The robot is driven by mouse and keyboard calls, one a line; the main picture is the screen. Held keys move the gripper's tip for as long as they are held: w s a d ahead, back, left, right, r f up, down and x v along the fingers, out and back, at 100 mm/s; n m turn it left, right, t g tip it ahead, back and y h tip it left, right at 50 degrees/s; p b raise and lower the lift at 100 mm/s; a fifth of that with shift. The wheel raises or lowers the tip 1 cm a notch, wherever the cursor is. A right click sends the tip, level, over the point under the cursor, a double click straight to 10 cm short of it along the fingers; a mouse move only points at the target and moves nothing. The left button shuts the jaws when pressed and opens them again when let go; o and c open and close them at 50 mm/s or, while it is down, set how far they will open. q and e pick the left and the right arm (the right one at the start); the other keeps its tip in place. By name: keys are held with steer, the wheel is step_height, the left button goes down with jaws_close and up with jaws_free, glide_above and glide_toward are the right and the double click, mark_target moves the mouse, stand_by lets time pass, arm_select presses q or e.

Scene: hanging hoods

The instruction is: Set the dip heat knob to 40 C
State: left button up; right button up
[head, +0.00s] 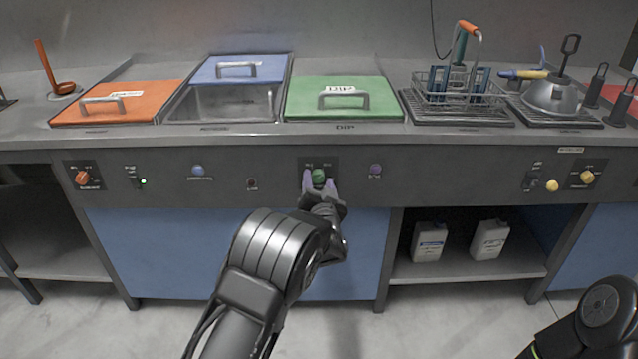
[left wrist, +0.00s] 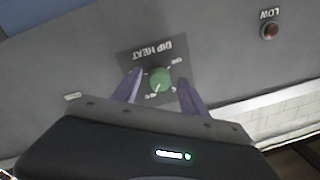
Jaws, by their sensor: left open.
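The dip heat knob (head: 319,176) is a small green round knob on a dark plate, on the grey front panel below the green DIP lid. In the left wrist view the knob (left wrist: 160,79) sits on its plate, labelled DIP HEAT, which appears upside down. The marks around it are too small to read surely. My left gripper (head: 320,183) is open, its purple fingers on either side of the knob; it also shows in the left wrist view (left wrist: 158,88). I cannot tell whether the fingers touch the knob. My right gripper is out of view.
A purple button (head: 375,170) and a dark red LOW lamp (head: 252,184) flank the knob on the panel. An orange knob (head: 82,177) is far left, a yellow one (head: 587,177) far right. The green lid (head: 344,97) lies above.

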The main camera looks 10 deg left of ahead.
arm_select(q)
steer(key=v, duration=0.7)
steer(key=shift+s+p, duration=0.35)
steer(key=shift+s, duration=0.05)
steer(key=shift+f, duration=0.1)
steer(key=s+f+g+h, duration=0.1)
steer(key=s+f+g, duration=0.15)
steer(key=f, duration=0.45)
steer(key=s+f+g+h, duration=0.1)
steer(key=s+f+h, duration=0.15)
steer(key=f, duration=0.45)
steer(key=s+d+f+n+g+h, duration=0.25)
steer(key=s+f+g, duration=0.45)
steer(key=s+f, duration=1.1)
steer(key=s+d+r+n+g+h+p, duration=0.1)
steer(key=s+d+g+h, duration=0.2)
steer(key=s, duration=0.7)
steer(key=s+d+r+g+h, duration=0.1)
steer(key=s+d+g, duration=0.3)
steer(key=s, duration=0.7)
step_height(320, 180, up, 15)
steer(key=w+t+p, duration=0.1)
steer(key=p, duration=1.4)
steer(key=shift+d+t+p, duration=0.3)
steer(key=shift+t, duration=0.05)
